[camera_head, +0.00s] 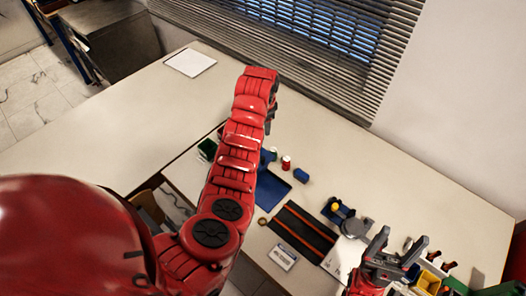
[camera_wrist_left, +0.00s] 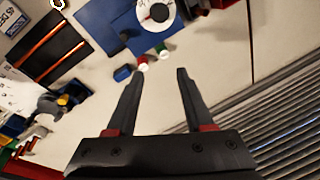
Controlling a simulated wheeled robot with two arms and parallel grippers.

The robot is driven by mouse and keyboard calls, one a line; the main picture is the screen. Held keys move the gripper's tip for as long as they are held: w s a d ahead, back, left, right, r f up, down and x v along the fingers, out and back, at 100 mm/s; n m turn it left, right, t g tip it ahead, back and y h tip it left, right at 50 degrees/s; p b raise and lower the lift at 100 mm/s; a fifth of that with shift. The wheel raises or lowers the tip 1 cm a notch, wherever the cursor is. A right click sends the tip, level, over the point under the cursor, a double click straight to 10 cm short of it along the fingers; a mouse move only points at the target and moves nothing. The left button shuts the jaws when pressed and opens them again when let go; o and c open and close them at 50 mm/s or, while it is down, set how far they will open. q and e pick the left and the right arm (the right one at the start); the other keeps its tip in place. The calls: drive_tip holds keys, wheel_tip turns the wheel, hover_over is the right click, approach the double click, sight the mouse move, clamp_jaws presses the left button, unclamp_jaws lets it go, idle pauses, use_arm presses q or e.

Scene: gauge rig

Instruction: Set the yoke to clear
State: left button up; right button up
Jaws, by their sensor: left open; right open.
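I cannot tell for sure which part is the yoke. A white round dial (camera_wrist_left: 150,22) with a dark centre lies at the top of the left wrist view over a blue mat (camera_wrist_left: 110,28); my left arm seems to hide it in the head view. A blue fixture (camera_head: 331,209) with a yellow knob (camera_head: 335,206) and a grey round part (camera_head: 354,227) stands right of centre. My left gripper (camera_wrist_left: 158,72) is open and empty, above the table; its fingers are mostly hidden in the head view. My right gripper (camera_head: 397,246) is open near the grey part, with nothing visible between its fingers.
Small red-and-white (camera_head: 286,162) and blue (camera_head: 301,175) pieces stand beside the mat. A black striped panel (camera_head: 303,232) and a white label card (camera_head: 283,257) lie nearer. Yellow bins (camera_head: 428,281) are at right.

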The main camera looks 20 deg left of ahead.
use_arm(q)
drive_tip(key=s+d+r+g, duration=0.1)
drive_tip(key=s+r+g, duration=0.1)
drive_tip(key=s+r, duration=0.15)
drive_tip(key=b, duration=0.6)
hover_over(263, 157)
drive_tip(key=shift+m+h, duration=0.3)
drive_tip(key=shift+h, duration=0.1)
wheel_tip(263, 157, down, 9)
drive_tip(key=shift+s+f, duration=0.1)
wheel_tip(263, 157, down, 3)
drive_tip(key=shift+f, duration=0.1)
wheel_tip(263, 157, down, 3)
drive_tip(key=shift+f+p, duration=0.1)
drive_tip(key=shift+p, duration=1)
drive_tip(key=shift+f, duration=0.9)
clamp_jaws()
